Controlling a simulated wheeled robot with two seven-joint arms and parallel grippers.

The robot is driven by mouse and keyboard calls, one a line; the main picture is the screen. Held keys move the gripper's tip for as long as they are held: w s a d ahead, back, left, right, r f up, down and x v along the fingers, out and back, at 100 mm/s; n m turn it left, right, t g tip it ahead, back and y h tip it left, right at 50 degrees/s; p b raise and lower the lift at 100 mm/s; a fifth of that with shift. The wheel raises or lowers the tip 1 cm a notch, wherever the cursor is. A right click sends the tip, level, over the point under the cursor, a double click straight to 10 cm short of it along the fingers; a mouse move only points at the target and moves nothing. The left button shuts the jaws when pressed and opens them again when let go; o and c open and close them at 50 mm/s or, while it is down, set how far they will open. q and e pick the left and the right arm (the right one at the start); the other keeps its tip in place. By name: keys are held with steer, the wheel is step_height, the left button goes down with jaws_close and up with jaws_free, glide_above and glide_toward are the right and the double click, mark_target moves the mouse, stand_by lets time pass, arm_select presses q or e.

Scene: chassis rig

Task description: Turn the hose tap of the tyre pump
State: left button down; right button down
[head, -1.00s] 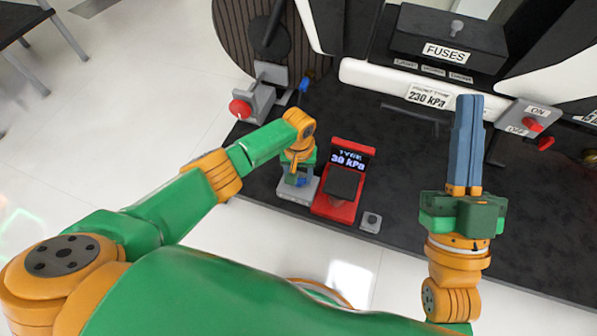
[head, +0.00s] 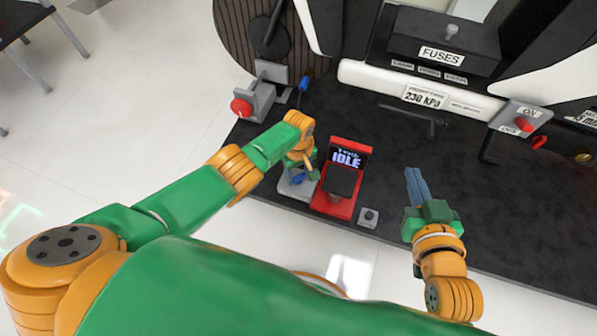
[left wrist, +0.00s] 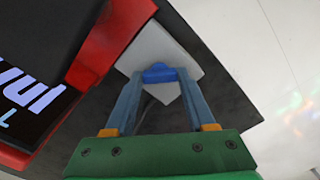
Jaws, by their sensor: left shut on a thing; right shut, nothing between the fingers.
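The red tyre pump (head: 335,208) stands on the dark bench top, and its screen (head: 347,159) reads IDLE. Left of it, a blue tap (head: 299,178) sits on a light grey base (head: 291,189). My left gripper (head: 301,170) is over this base, shut on the blue tap. In the left wrist view the tap (left wrist: 159,73) is between the two fingertips (left wrist: 158,78), above the grey base (left wrist: 155,50). The arm partly hides the tap in the head view. My right gripper (head: 416,180) is shut and empty, right of the pump.
A small grey button box (head: 369,217) lies right of the pump. A grey fixture with a red knob (head: 241,107) stands behind left. A FUSES box (head: 445,45), a pressure sign (head: 424,96) and an ON/OFF panel (head: 521,114) are at the back. The right bench is mostly clear.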

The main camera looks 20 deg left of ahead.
mark_target(298, 176)
steer(key=shift+s+f, duration=0.1)
steer(key=shift+f, duration=0.1)
stand_by(0.3)
arm_select(q)
steer(key=shift+c, duration=1.2)
jaws_free()
steer(key=shift+r+p, duration=0.7)
step_height(298, 176, up, 2)
steer(key=shift+r+p, duration=0.1)
steer(key=shift+p, duration=0.9)
step_height(298, 176, up, 4)
steer(key=p, duration=0.3)
steer(key=shift+f, duration=0.25)
arm_select(e)
steer(key=s+d+f+g+h, duration=0.1)
steer(key=s+f+g, duration=0.4)
steer(key=f, duration=0.5)
steer(key=s+d+f+g+h, duration=0.1)
steer(key=s+d+f+g, duration=0.2)
steer(key=s+f+g, duration=0.3)
steer(key=s+f, duration=0.3)
steer(key=shift+d+f+m+h, duration=0.25)
steer(key=shift+f+m+h, duration=0.05)
steer(key=shift+f+h, duration=0.1)
